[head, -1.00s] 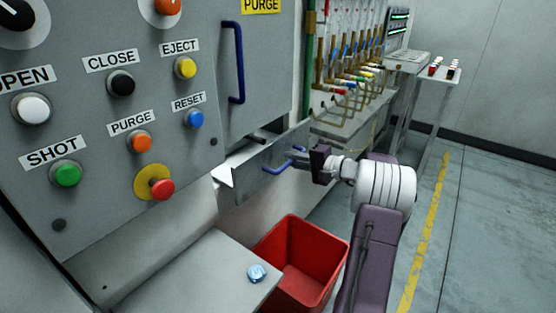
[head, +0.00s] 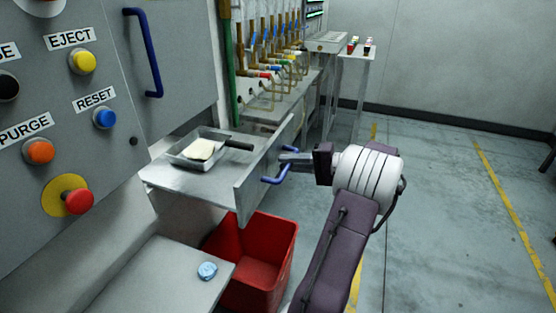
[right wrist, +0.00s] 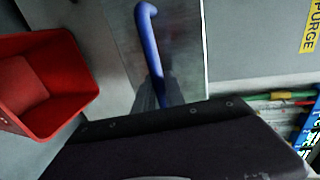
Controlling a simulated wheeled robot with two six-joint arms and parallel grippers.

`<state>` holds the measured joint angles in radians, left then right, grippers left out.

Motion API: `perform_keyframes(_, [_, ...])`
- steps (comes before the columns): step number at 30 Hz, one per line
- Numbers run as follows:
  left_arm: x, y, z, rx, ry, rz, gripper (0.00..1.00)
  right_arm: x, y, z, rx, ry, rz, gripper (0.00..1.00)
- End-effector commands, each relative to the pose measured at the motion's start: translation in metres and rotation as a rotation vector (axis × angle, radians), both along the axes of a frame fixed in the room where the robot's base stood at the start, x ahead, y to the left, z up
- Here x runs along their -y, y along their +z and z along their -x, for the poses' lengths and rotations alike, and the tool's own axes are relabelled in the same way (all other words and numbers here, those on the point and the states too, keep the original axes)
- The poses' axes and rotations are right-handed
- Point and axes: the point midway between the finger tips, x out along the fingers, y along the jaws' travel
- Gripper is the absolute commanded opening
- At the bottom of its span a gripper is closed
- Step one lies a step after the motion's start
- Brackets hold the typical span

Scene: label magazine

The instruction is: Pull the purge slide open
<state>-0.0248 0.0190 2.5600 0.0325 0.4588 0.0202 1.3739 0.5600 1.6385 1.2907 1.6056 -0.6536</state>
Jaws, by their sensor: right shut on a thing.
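The purge slide (head: 200,187) is a grey metal drawer pulled out from the machine front below the blue-handled door. Its upright front plate (head: 262,172) carries a blue bar handle (head: 270,180). My right gripper (head: 288,162) is shut on that handle. The handle (right wrist: 149,50) also shows in the right wrist view, running down between the fingers, which are partly hidden. On the slide lies a shallow grey pan (head: 185,160) with a pale block (head: 203,150) in it and a dark grip. My left gripper is not in view.
A red bin (head: 255,260) stands below the slide's front. A grey ledge (head: 150,285) with a small blue object (head: 207,271) is at the lower left. Push buttons are on the panel at left. Hoses and a bench line the wall behind. The floor at right is clear.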

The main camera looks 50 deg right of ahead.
Motion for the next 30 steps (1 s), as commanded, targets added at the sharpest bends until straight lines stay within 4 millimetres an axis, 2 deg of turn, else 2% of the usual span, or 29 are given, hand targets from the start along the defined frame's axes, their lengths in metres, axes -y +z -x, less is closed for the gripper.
perform_keyframes(14, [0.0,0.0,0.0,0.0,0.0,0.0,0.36,0.001,-0.001,0.005,-0.002,0.002,-0.001,0.0])
perform_keyframes(15, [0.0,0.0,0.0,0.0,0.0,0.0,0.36,0.001,-0.001,0.005,-0.002,0.002,-0.001,0.23])
perform_keyframes(16, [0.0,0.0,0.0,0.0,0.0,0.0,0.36,0.001,-0.001,0.005,-0.002,0.002,-0.001,0.31])
perform_keyframes(17, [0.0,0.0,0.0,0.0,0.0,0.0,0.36,0.001,-0.001,0.005,-0.001,0.002,-0.001,0.35])
perform_keyframes(26, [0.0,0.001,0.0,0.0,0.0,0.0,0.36,0.002,0.0,0.005,0.0,0.0,0.0,0.35])
perform_keyframes(30, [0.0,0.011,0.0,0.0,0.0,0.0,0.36,0.011,0.007,0.023,0.0,-0.003,0.001,0.35])
